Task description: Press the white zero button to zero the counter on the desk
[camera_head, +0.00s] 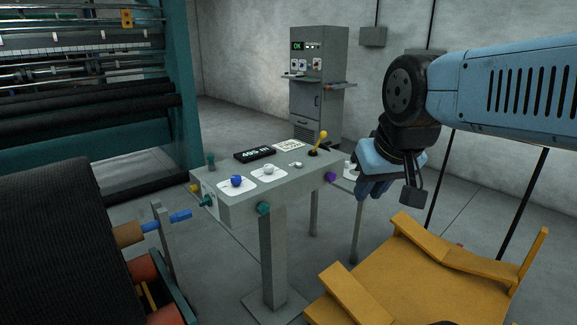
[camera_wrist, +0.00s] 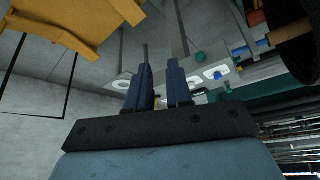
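The grey desk (camera_head: 270,185) stands in the middle of the head view. The counter (camera_head: 254,155) on its top has a black display reading about 405 M. A white button (camera_head: 268,169) sits on a white plate beside a blue button (camera_head: 237,181); a smaller pale button (camera_head: 297,164) lies farther right. Their labels are too small to read. My gripper (camera_head: 374,193) is right of the desk, pointing down, empty and apart from the buttons. In the wrist view my gripper (camera_wrist: 159,68) has its two fingers apart, with the desk's edge and white plates (camera_wrist: 215,72) beyond them.
A yellow lever (camera_head: 320,141) rises from the desk's right end, with a purple knob (camera_head: 331,177) on its front. A yellow cradle (camera_head: 425,265) stands front right. A dark roll (camera_head: 65,245) is front left. A grey cabinet (camera_head: 318,85) stands behind.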

